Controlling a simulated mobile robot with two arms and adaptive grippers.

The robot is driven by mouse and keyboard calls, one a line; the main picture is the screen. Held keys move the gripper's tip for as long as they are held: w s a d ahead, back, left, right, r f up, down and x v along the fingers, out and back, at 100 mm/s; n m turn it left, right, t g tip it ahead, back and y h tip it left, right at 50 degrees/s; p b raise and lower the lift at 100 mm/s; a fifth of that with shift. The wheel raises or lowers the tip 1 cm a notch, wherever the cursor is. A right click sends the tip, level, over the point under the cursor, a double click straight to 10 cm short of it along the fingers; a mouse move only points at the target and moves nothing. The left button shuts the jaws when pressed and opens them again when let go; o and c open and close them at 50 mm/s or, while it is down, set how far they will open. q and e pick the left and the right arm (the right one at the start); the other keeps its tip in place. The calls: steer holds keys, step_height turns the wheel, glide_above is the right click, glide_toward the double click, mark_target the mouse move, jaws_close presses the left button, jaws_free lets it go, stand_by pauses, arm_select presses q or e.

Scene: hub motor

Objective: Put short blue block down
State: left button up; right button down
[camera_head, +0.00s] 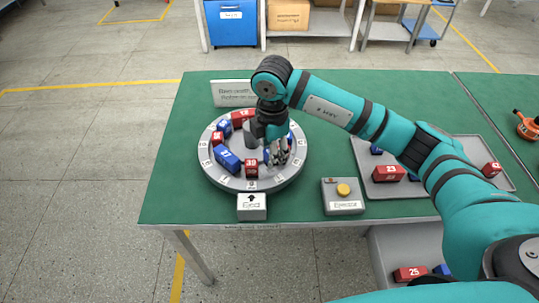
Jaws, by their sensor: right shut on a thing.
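My right gripper (276,152) reaches down over the right side of a round grey turntable (210,177). It is shut on a short blue block (267,155), which is mostly hidden behind the fingers; I cannot tell whether it touches the turntable. Several blocks stand in a ring on the turntable: a longer blue block (227,159) at the front left, a red block (251,168) at the front, and more red and blue blocks at the left and back. My left gripper is not in view.
A grey box with a yellow button (343,190) and a small arrow sign (252,207) stand near the table's front edge. A grey tray (408,190) with red and blue blocks lies at the right, partly behind my arm. A white sign (232,92) stands behind the turntable.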

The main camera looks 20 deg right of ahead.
steer(key=shift+w+a, duration=0.1)
steer(key=shift+w, duration=0.3)
steer(key=shift+f, duration=0.15)
step_height(320, 180, down, 3)
steer(key=shift+p, duration=0.55)
steer(key=shift+f, duration=0.3)
steer(key=c, duration=1)
jaws_free()
steer(key=shift+r, duration=0.3)
step_height(320, 180, up, 12)
steer(key=shift+f+b, duration=0.1)
steer(key=shift+b, duration=1)
